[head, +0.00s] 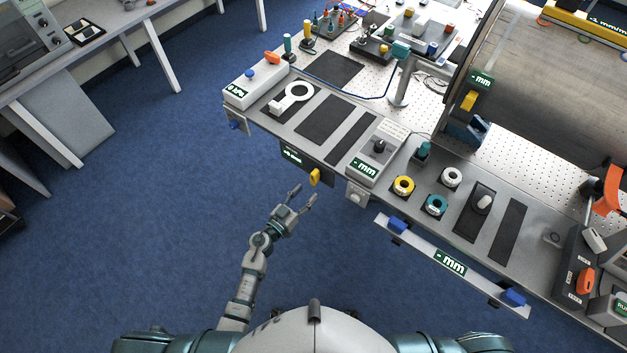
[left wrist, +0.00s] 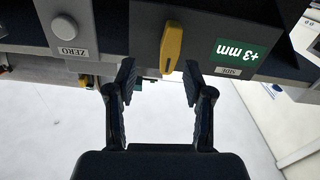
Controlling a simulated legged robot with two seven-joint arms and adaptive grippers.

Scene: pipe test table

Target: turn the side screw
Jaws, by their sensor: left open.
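The side screw is a yellow handle (head: 314,177) on a dark box (head: 318,163) on the table's front side. In the left wrist view the yellow handle (left wrist: 172,46) stands nearly upright, slightly tilted, beside a green "+3 mm" display (left wrist: 240,52) with a SIDE label under it. My left gripper (head: 303,194) is open and empty, just below and in front of the handle. In the left wrist view the fingertips (left wrist: 159,72) are spread to either side of the handle's lower end, apart from it. My right gripper is not in view.
A ZERO button (left wrist: 64,31) sits left of the screw in the left wrist view. The table edge (head: 255,122) runs diagonally above my gripper. A bar with blue ends (head: 452,264) sticks out at the right front. The blue floor (head: 160,220) to the left is free.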

